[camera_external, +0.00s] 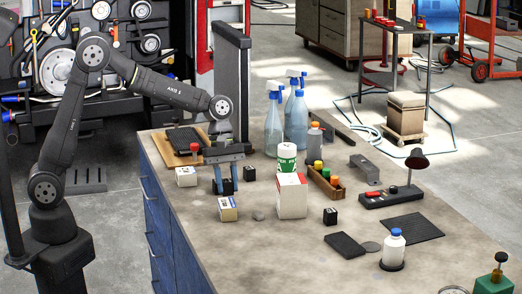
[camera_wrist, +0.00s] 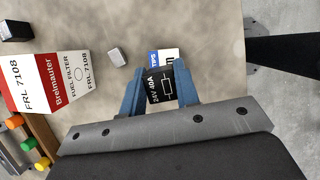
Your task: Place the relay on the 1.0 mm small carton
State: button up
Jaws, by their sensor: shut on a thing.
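My gripper (camera_wrist: 160,93) is shut on the relay (camera_wrist: 160,88), a black block marked "24V 40A", held between the two blue fingers. In the outside view the gripper (camera_external: 225,186) and the dark relay (camera_external: 228,187) hang behind and above a small white carton (camera_external: 228,213). That carton shows in the wrist view (camera_wrist: 168,54) just beyond the relay, with a blue patch and partly hidden by it; its thickness marking cannot be read in full. A second small white carton (camera_external: 186,181) stands to the left of the gripper.
A tall fuel filter box (camera_external: 291,199) stands to the right, with a small grey piece (camera_external: 258,215) between. A black block (camera_external: 249,174) is right behind the gripper and another (camera_external: 330,216) farther right.

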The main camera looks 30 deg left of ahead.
jog(key=shift+f, duration=1.2)
jog(key=shift+f, duration=0.15)
jog(key=o, duration=1)
jog(key=shift+c, duration=0.2)
jog(key=v, duration=1.2)
jog(key=x, duration=1.1)
jog(key=shift+s+d+f, duration=0.15)
jog(key=shift+d+f, duration=0.05)
jog(key=shift+f, duration=0.05)
jog(key=shift+r, duration=1.75)
